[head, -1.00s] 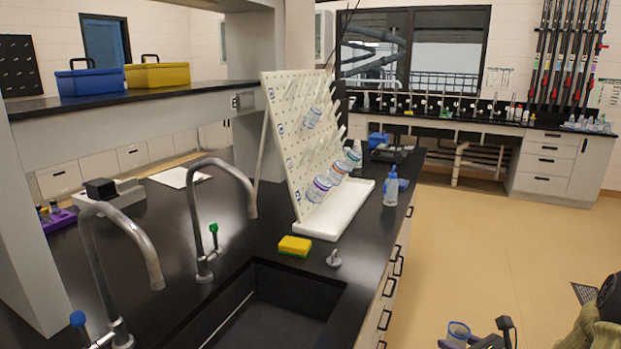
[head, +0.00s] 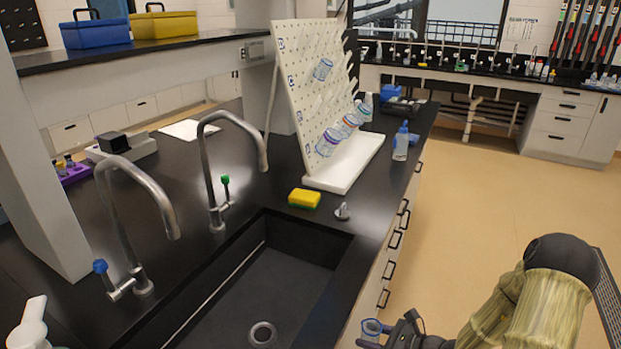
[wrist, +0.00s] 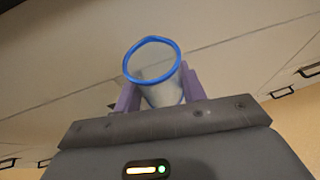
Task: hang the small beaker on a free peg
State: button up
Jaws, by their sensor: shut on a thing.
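My gripper (head: 385,337) is at the bottom of the head view, low beside the counter's drawer front. It is shut on a small clear beaker (head: 371,327) with a blue rim. In the wrist view the beaker (wrist: 158,82) sits between the two purple fingers (wrist: 158,92), its open rim facing the camera. The white pegboard (head: 305,95) stands on the counter beyond the sink.
The pegboard's white drip tray (head: 345,170) lies at its foot. A wash bottle (head: 401,143) stands right of it. A yellow sponge (head: 304,198), a small grey fitting (head: 342,211), two curved taps (head: 240,125) and the sink (head: 275,275) are nearer.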

notch_tip(320, 180, up, 7)
jog(key=p, duration=1.2)
